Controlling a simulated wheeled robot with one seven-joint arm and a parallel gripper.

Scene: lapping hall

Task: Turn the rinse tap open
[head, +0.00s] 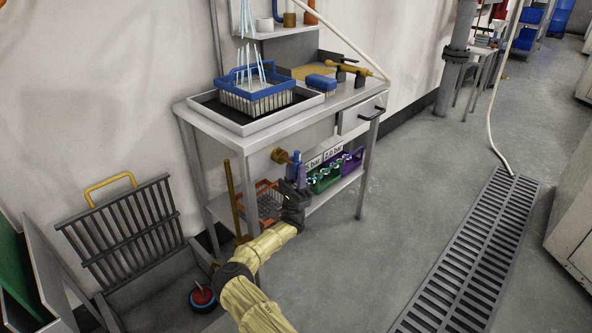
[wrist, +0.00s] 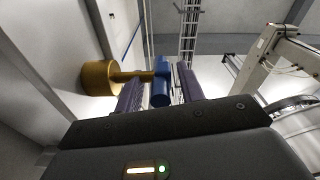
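The rinse tap shows in the wrist view as a round brass body (wrist: 98,78) with a brass stem leading right to a blue handle (wrist: 161,88). In the head view its brass part (head: 279,156) is above the lower shelf of the bench, left of my gripper. My gripper (head: 296,172) points upward there. In the wrist view the two ribbed purple fingers of my gripper (wrist: 160,92) stand on either side of the blue handle. Narrow gaps seem to show between handle and fingers, so they look open around it.
The bench (head: 188,111) carries a tray with a blue rack (head: 257,101) above. Its lower shelf holds an orange basket (head: 268,203), a green crate (head: 325,178) and a purple crate (head: 350,160). A drawer handle (head: 372,115) juts out right.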

